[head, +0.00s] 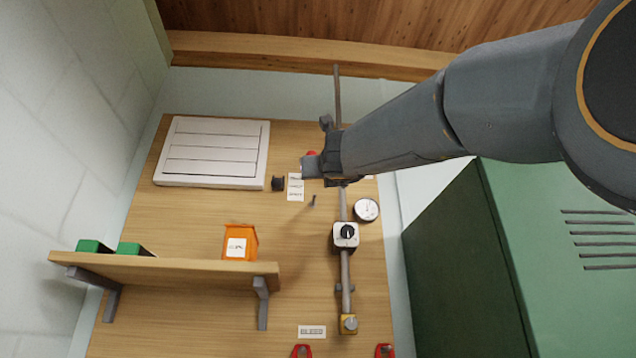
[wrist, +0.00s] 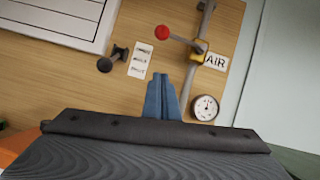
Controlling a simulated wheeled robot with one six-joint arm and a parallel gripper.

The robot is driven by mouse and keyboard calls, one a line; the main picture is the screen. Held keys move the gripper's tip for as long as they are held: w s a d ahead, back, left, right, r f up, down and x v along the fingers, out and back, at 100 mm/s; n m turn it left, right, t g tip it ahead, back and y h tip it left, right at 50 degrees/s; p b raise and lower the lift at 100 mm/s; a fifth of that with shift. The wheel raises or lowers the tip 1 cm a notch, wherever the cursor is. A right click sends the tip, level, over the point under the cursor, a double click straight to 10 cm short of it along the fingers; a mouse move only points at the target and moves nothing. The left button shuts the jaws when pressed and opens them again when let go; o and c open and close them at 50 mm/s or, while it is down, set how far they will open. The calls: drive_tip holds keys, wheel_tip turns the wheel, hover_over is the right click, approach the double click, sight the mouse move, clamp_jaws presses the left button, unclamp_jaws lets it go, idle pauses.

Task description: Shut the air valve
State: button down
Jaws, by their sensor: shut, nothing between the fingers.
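The air valve (wrist: 199,50) is a yellow body on the grey pipe in the wrist view, beside a white AIR label (wrist: 215,62). Its thin lever points left, roughly across the pipe, and ends in a red knob (wrist: 162,32). In the head view the red knob (head: 311,153) just shows above my gripper (head: 308,167), and my arm hides the valve body. In the wrist view my gripper (wrist: 161,78) has its blue fingers together and empty. The fingertips appear below the red knob in the picture, with a visible gap. I cannot tell their distance from the board.
A round gauge (head: 366,209) and a black-knobbed regulator (head: 346,234) sit lower along the pipe. A shelf (head: 170,268) bears an orange box (head: 240,243). A green cabinet (head: 470,260) stands right.

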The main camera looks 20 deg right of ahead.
drive_tip(key=shift+v, duration=0.8)
